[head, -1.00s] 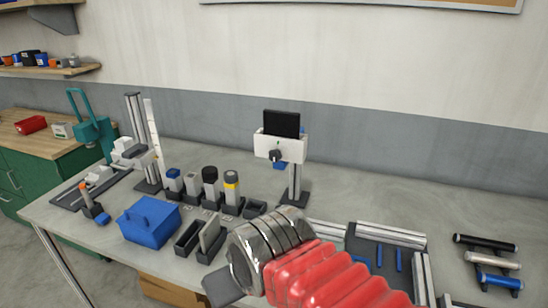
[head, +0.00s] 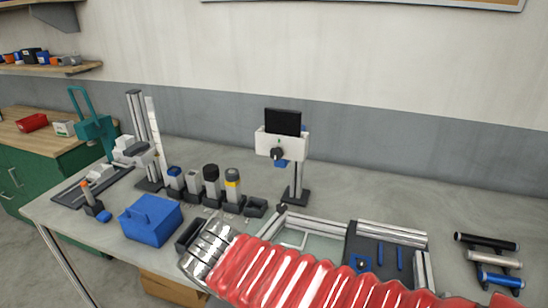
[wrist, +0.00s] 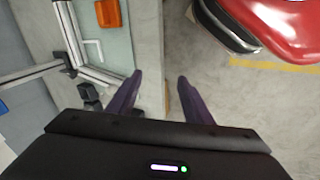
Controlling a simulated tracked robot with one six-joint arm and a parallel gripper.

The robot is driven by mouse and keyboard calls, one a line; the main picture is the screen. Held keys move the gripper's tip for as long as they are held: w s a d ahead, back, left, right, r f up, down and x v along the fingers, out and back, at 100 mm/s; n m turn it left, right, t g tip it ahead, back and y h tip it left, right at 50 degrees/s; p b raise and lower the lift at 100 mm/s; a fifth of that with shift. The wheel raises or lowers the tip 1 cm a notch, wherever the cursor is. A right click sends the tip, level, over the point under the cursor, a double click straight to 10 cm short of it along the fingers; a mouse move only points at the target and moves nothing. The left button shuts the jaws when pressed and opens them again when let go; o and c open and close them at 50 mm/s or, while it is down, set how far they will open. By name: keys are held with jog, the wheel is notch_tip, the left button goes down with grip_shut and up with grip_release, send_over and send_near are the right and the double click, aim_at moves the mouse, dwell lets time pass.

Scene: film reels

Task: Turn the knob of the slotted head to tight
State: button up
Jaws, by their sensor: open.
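The slotted head (head: 294,147) is a white box on a grey post, standing at the middle of the bench in the head view. A dark rectangular plate (head: 282,121) stands upright in its top. Its black knob (head: 276,154) is on the front face; I cannot read its setting. My gripper (wrist: 158,84) shows in the wrist view as two dark purple fingers, spread apart with nothing between them, over the bench edge. In the head view my red-sleeved arm crosses the bottom, and the fingers do not show. The gripper is well away from the knob.
Dark, silver and blue rollers (head: 492,257) lie far right. An orange block (wrist: 108,13) is in the wrist view.

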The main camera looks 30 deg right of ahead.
jog(key=w+d+n+h, duration=0.2)
jog(key=d+n+h, duration=0.1)
jog(key=d+n, duration=0.1)
jog(key=n+t+h, duration=0.8)
jog(key=n, duration=0.6)
send_near(275, 155)
jog(key=v, duration=0.5)
jog(key=shift+r, duration=0.15)
jog(key=shift+d, duration=0.15)
jog(key=shift+x, duration=6.8)
jog(key=shift+c, duration=0.5)
jog(key=c, duration=1)
